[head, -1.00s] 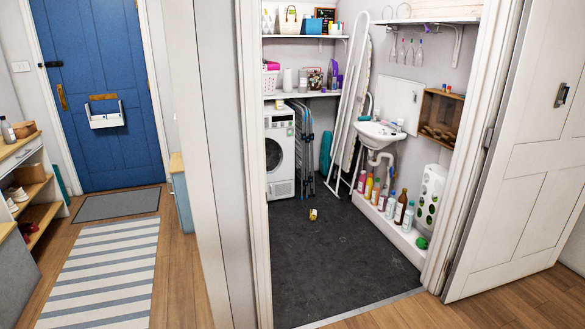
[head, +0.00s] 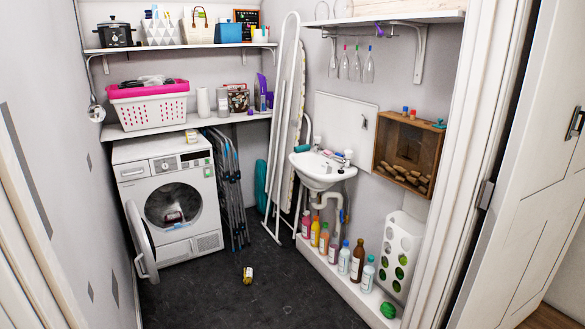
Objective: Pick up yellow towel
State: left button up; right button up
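I cannot make out a clear yellow towel. A small yellow item with a pale label or end (head: 247,275) lies on the dark floor in front of the dryer; it looks more like a can or jar than cloth. The white dryer (head: 190,248) stands at the back left with its round door (head: 143,240) swung open to the left. A small dark, reddish and pale bundle (head: 173,217) shows in its drum; I cannot tell what it is. Neither of my grippers is in view.
A drying rack (head: 228,185) and ironing board (head: 283,130) lean right of the dryer. A sink (head: 318,172) and several bottles on a low ledge (head: 352,292) line the right wall. A white door (head: 525,190) stands at the right. The middle floor is mostly clear.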

aim_at(247, 273)
jog(key=i+u, duration=0.1)
jog(key=i, duration=0.35)
jog(key=i+l+u, duration=0.15)
jog(key=i, duration=0.3)
jog(key=i+l+u, duration=0.1)
jog(key=i, duration=0.35)
jog(key=i+l+u, duration=0.1)
jog(key=i, duration=0.3)
jog(key=i+l+u, duration=0.1)
jog(key=i, duration=0.35)
jog(key=l, duration=0.1)
